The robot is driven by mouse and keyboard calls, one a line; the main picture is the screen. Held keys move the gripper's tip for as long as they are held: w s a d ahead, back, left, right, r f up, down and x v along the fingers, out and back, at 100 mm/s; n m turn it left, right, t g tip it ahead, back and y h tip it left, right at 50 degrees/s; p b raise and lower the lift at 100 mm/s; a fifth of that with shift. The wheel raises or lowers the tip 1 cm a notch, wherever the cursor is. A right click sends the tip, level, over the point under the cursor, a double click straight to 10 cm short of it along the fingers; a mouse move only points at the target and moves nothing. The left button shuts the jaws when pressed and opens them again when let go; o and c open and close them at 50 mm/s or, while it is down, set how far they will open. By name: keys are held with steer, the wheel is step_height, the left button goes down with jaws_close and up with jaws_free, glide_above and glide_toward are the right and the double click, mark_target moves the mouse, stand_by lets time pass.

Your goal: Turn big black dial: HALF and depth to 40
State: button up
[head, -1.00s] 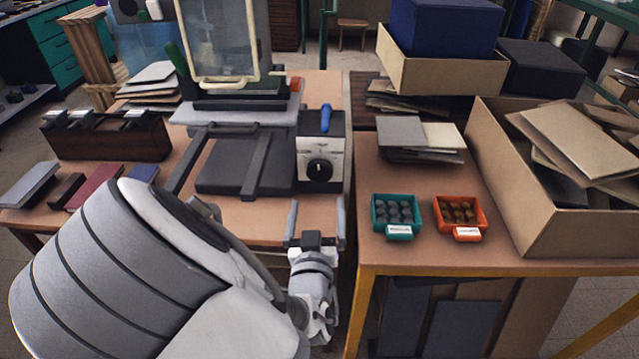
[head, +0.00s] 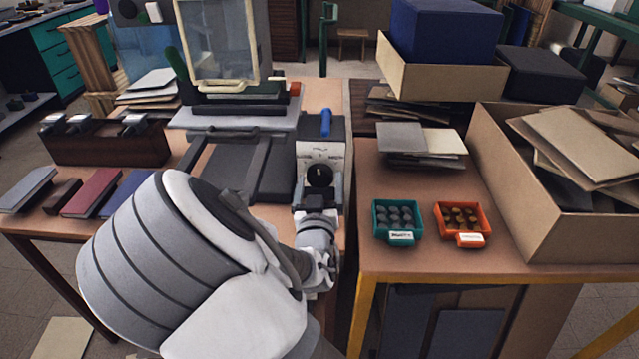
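The big black dial (head: 319,175) is on the white front panel (head: 320,153) of a small black-topped machine. Small markings lie above the dial, too blurred to read, and the dial's pointer setting cannot be told. A blue handle (head: 325,122) stands on top of the machine. My gripper (head: 319,188) is at the machine's front, its open fingers on either side of the dial's lower part. Whether they touch the dial cannot be told. The lower part of the panel is hidden behind my gripper. No depth scale can be made out.
A dark press bed with bars (head: 240,165) stands left of the machine. Booklets (head: 90,192) lie at the left. On the right table are a teal tray (head: 397,238), an orange tray (head: 472,240), stacked boards (head: 420,140) and a cardboard box (head: 560,235).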

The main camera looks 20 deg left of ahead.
steer(key=c, duration=1)
steer(key=shift+c, duration=0.2)
steer(key=shift+m+b, duration=0.4)
steer(key=shift+m, duration=0.2)
steer(key=o, duration=1.3)
steer(key=p+v, duration=0.7)
steer(key=v, duration=1)
steer(key=shift+s+d+r, duration=0.1)
steer(key=shift+s+d, duration=0.05)
steer(key=shift+s, duration=0.05)
